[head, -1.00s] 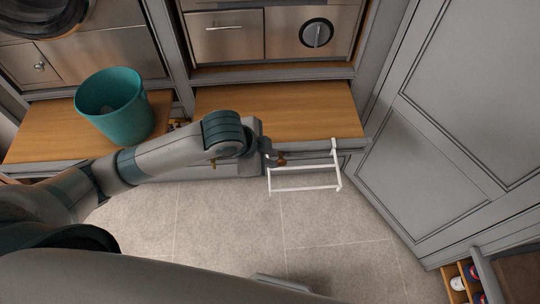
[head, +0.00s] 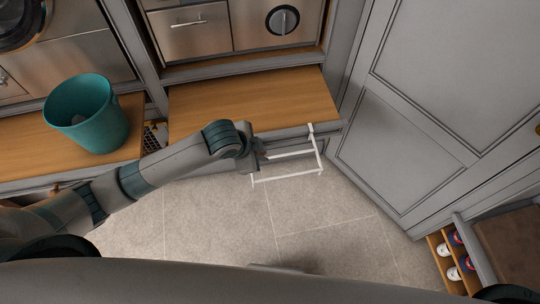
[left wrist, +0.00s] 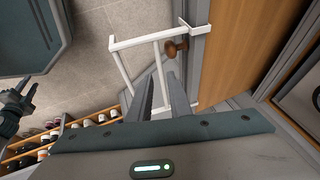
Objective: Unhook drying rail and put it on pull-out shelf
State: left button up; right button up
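The white drying rail (head: 288,177) hangs by its hooks from the front edge of the wooden pull-out shelf (head: 255,100), in front of the grey cabinet face. In the left wrist view the rail (left wrist: 140,41) shows one hook over the shelf edge (left wrist: 207,27), beside a brown knob. My left gripper (head: 262,152) is at the rail's left side. In the left wrist view its fingers (left wrist: 162,72) are apart, with a white bar between their tips; contact cannot be told.
A teal bucket (head: 86,113) stands on the wooden bench left of the shelf. The shelf top is bare. A grey panelled door (head: 420,110) stands at the right. The tiled floor ahead is clear.

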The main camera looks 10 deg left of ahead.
aim_at(270, 157)
pick_arm(q)
jog(key=x, duration=0.8)
jog(key=shift+w+d+f+p, duration=0.1)
jog(key=shift+d+f+p, duration=0.1)
jog(key=shift+p, duration=0.2)
grip_shut()
jog(key=shift+r, duration=0.2)
jog(key=shift+r+p, duration=3.35)
jog(key=shift+p, duration=0.5)
